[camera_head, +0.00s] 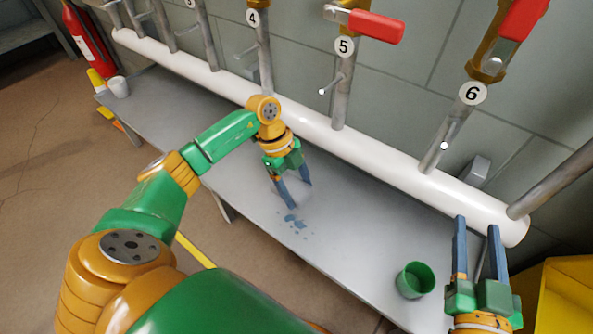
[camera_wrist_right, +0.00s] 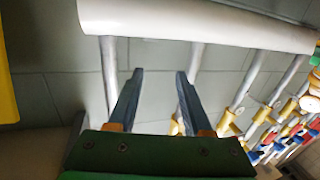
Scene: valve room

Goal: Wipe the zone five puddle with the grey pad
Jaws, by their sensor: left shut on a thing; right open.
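The blue puddle (camera_head: 295,222) lies in small patches on the grey bench (camera_head: 345,262), below the pipe tagged 5. My left gripper (camera_head: 299,196) points down at the bench just behind the puddle, shut on the grey pad (camera_head: 303,197). The pad is pale and hard to tell from the bench. It is at or close to the bench top; I cannot tell if it touches. My right gripper (camera_head: 476,223) is open and empty at the right, near the white pipe; its spread fingers also show in the right wrist view (camera_wrist_right: 160,72).
A green cup (camera_head: 415,280) stands on the bench at the right. The long white pipe (camera_head: 345,139) runs along the back, with numbered upright pipes and red-handled valves above. A white cup (camera_head: 118,87) and a yellow bottle (camera_head: 96,79) stand at the far left end.

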